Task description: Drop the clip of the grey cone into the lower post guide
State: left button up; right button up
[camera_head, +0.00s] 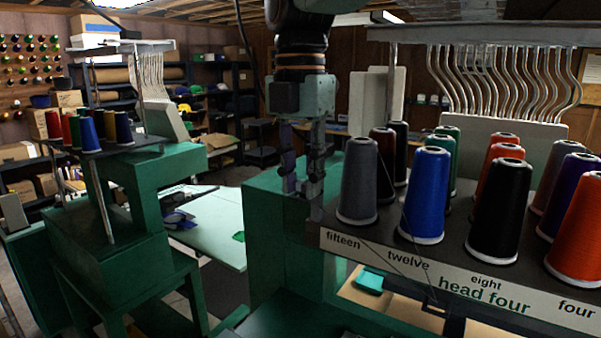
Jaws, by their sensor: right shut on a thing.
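The grey cone (358,182) stands upright at the left front corner of the rack shelf, above the word "fifteen". My right gripper (303,188) hangs down from the top just left of this cone, beside the shelf's left end and apart from the cone. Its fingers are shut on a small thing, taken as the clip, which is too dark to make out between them. Thin dark thread lines cross the label strip (455,287) below the cones. I cannot pick out the lower post guide for certain. My left gripper is not in view.
A blue cone (426,195), a black cone (499,211) and an orange cone (580,230) stand along the shelf front, with more behind. Bent metal tubes (505,80) hang above. A green machine body (275,235) lies below my gripper. Another green machine stands at left.

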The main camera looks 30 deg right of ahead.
jog(key=shift+s, duration=0.1)
jog(key=o, duration=0.7)
jog(key=shift+s+r, duration=0.1)
jog(key=shift+s, duration=0.1)
jog(key=shift+o, duration=1.3)
jog(key=shift+w, duration=0.35)
notch_tip(320, 180, up, 12)
jog(key=shift+f, duration=0.1)
jog(key=shift+w+f, duration=0.1)
jog(key=shift+w, duration=0.05)
